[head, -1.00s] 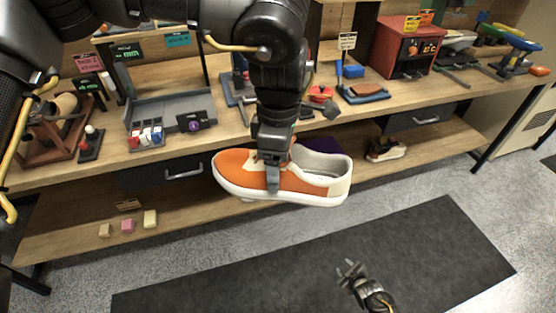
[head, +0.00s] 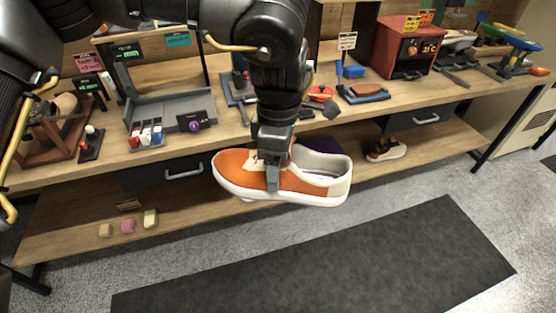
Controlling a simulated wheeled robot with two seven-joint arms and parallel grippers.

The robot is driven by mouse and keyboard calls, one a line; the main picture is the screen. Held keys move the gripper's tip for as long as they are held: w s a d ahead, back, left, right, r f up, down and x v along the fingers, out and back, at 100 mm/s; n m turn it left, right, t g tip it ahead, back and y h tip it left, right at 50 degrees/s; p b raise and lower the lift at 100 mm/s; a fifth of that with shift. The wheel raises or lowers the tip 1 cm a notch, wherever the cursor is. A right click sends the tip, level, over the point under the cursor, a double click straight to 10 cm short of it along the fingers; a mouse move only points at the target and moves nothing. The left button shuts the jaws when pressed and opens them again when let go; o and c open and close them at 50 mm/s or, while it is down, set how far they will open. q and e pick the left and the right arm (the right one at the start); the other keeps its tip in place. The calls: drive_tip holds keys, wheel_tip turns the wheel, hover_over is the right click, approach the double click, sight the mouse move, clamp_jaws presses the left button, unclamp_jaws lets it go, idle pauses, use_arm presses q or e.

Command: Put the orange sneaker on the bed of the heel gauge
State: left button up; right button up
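My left gripper (head: 272,180) comes down from above and is shut on the side of the orange sneaker (head: 238,170). The sneaker has a white sole and a cream heel. It is held in the air in front of the bench, its toe to the left and its opening up. The grey flat bed (head: 172,112) with an upright frame and a green "mm" display (head: 127,52), which looks like the heel gauge, stands on the bench to the left, apart from the sneaker. My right gripper is not in view.
A wooden rack (head: 55,135) is further left. A red oven-like box (head: 402,48) stands right. Another shoe (head: 386,149) lies on the lower shelf.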

sight(226, 153)
use_arm(q)
drive_tip(key=w+a+m, duration=0.1)
drive_tip(key=a+m, duration=0.1)
drive_tip(key=a, duration=0.1)
drive_tip(key=w+a+m, duration=0.1)
drive_tip(key=a+m, duration=0.1)
drive_tip(key=a, duration=0.2)
drive_tip(key=a+m, duration=0.1)
drive_tip(key=a, duration=0.2)
drive_tip(key=shift+w+a+r+m, duration=0.2)
drive_tip(key=shift+w+a+m, duration=0.05)
drive_tip(key=shift+w+m, duration=0.15)
drive_tip(key=a+m, duration=0.7)
drive_tip(key=a, duration=0.3)
drive_tip(key=shift+s+f+y, duration=0.2)
drive_tip(key=shift+f+y, duration=0.1)
drive_tip(key=shift+f, duration=0.1)
